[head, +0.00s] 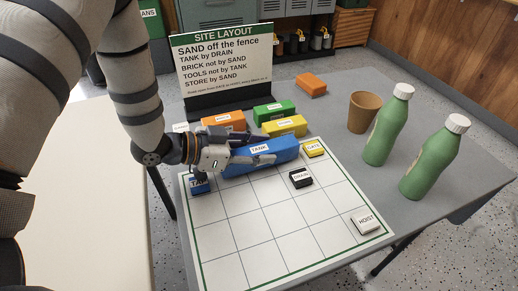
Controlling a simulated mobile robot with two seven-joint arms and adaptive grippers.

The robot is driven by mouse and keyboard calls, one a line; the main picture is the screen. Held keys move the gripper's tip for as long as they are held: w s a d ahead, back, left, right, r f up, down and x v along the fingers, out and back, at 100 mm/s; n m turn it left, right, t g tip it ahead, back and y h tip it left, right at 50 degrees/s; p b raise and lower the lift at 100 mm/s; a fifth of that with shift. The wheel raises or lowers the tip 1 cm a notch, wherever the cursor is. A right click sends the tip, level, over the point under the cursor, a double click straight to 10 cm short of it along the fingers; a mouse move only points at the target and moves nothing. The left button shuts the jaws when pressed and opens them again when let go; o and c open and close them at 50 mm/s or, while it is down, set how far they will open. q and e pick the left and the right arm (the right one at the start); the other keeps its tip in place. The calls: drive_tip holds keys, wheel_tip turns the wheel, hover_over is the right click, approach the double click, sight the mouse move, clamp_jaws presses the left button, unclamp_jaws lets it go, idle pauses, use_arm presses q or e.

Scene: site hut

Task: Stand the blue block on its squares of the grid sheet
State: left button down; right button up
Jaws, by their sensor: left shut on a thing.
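The long blue block (282,154), labelled TANK, is at the far edge of the white grid sheet (240,240), over or on its back squares; I cannot tell whether it touches the sheet. My left gripper (262,153) reaches in from the left and is shut on the blue block, one finger along each side. The gripper hides the block's left part. On the sheet are a small blue piece (201,187) at the back left, a yellow GATE piece (314,148) at the back right, a black DRAIN piece (300,178) and a white HOIST piece (366,222). My right gripper is not in view.
Behind the sheet lie an orange block (224,119), a green block (274,110) and a yellow block (287,125). The SITE LAYOUT sign (224,65) stands behind them. An orange brick (311,84), a brown cup (363,112) and two green bottles (387,128) stand right.

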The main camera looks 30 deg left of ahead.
use_arm(q)
drive_tip(key=shift+s+d+f, duration=0.1)
drive_tip(key=shift+s+f, duration=0.15)
drive_tip(key=shift+f, duration=0.3)
drive_tip(key=c, duration=1.4)
unclamp_jaws()
drive_tip(key=shift+o, duration=1.4)
drive_tip(key=shift+s+f, duration=0.1)
drive_tip(key=shift+f, duration=0.1)
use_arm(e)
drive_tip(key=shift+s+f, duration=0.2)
use_arm(q)
drive_tip(key=shift+d, duration=0.1)
drive_tip(key=shift+r, duration=0.35)
drive_tip(key=r+p+v, duration=0.1)
drive_tip(key=p+v, duration=0.1)
drive_tip(key=v, duration=1)
drive_tip(key=shift+w, duration=0.3)
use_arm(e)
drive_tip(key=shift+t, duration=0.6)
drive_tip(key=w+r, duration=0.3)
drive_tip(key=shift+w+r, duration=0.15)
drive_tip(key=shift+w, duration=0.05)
